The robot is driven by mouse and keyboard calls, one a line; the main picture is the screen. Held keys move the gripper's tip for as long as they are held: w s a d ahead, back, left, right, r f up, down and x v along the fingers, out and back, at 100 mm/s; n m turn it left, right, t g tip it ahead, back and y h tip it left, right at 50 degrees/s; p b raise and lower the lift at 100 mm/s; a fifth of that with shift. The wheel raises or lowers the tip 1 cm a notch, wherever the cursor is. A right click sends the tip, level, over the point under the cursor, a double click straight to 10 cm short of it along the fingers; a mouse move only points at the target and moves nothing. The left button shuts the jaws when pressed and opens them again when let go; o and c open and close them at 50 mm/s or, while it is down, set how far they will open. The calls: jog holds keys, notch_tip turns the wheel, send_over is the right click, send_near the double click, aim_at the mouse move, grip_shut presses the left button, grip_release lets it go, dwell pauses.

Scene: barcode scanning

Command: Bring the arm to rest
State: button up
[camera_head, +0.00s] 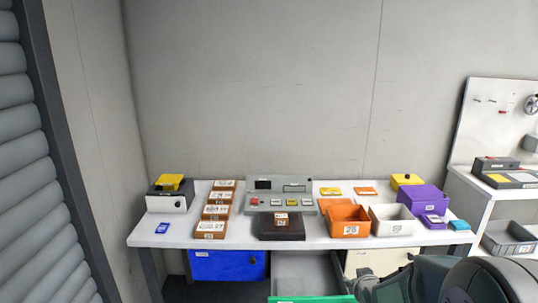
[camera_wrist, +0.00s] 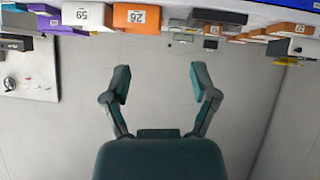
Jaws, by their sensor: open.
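My gripper (camera_wrist: 160,76) shows in the wrist view with its two fingers spread wide apart and nothing between them. The wrist picture is upside down, with the table's things along its top edge and bare wall behind the fingers. In the head view my dark green arm reaches in from the lower right corner. The gripper end (camera_head: 366,286) is in front of the table, low and apart from the things on top. Its fingertips are too small to make out well there.
The white table (camera_head: 340,238) holds an orange bin (camera_head: 345,213), a white bin (camera_head: 393,212), a purple box (camera_head: 422,197), brown boxes (camera_head: 211,229) and a grey console (camera_head: 265,203). An open drawer with a green front (camera_head: 310,299) sticks out below. A side bench (camera_head: 478,205) stands right.

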jog(key=s+a+r+g, duration=0.2)
jog(key=s+r, duration=0.2)
jog(key=s, duration=0.5)
jog(key=s+a+r+g, duration=0.2)
jog(key=s+a+r, duration=0.1)
jog(key=s, duration=0.6)
jog(key=s+a+r+g+y, duration=0.1)
jog(key=s+a+r, duration=0.1)
jog(key=s+r, duration=0.3)
jog(key=s, duration=0.4)
jog(key=shift+s+a+m+g, duration=0.2)
jog(key=shift+s+m+g, duration=0.05)
jog(key=shift+m+g, duration=0.15)
